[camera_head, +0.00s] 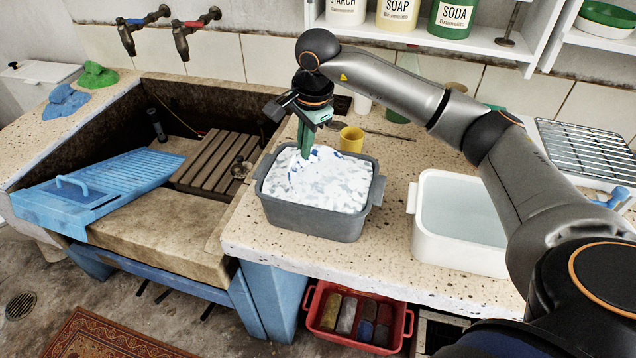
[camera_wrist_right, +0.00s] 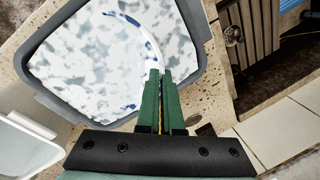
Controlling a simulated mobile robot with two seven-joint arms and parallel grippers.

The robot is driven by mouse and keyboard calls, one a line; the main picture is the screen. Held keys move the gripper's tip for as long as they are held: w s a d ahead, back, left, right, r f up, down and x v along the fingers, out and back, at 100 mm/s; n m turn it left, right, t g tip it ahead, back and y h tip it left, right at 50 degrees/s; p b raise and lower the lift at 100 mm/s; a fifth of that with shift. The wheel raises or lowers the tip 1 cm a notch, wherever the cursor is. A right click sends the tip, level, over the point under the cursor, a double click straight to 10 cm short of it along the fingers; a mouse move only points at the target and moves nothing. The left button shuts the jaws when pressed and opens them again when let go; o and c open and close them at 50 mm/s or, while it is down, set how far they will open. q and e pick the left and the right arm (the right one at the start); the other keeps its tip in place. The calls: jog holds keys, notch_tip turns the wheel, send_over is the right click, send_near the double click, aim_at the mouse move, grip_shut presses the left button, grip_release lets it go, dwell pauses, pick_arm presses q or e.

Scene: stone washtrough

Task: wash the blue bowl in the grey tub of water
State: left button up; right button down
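The grey tub (camera_head: 318,222) stands on the speckled counter, filled with white, blue-flecked suds (camera_head: 322,185). My right gripper (camera_head: 304,155) reaches down into the tub from above, at its far left side. In the right wrist view its green fingers (camera_wrist_right: 160,76) are nearly together, with a narrow gap. A curved blue-and-white rim (camera_wrist_right: 133,22), which looks like the bowl's, runs through the suds to the fingertips, and the fingers appear closed on it. The rest of the bowl is hidden in the suds. My left gripper is not in view.
A white tub (camera_head: 425,235) of clear water stands right of the grey tub. The stone trough (camera_head: 150,225) with a blue washboard (camera_head: 95,190) is at left. A wire rack (camera_head: 590,150) lies at right, and a shelf (camera_head: 440,38) hangs above.

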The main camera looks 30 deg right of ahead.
notch_tip(320, 180, up, 3)
jog(key=shift+f+p, duration=0.2)
jog(key=shift+p, duration=0.55)
jog(key=shift+r, duration=0.3)
pick_arm(q)
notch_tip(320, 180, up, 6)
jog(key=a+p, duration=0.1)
jog(key=p, duration=0.4)
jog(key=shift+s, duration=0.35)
pick_arm(e)
notch_tip(320, 180, up, 6)
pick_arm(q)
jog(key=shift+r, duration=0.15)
pick_arm(e)
jog(key=shift+r, duration=0.2)
pick_arm(q)
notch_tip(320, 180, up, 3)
jog(key=p, duration=0.3)
pick_arm(e)
notch_tip(320, 180, up, 4)
jog(key=shift+f, duration=0.1)
jog(key=shift+f, duration=0.1)
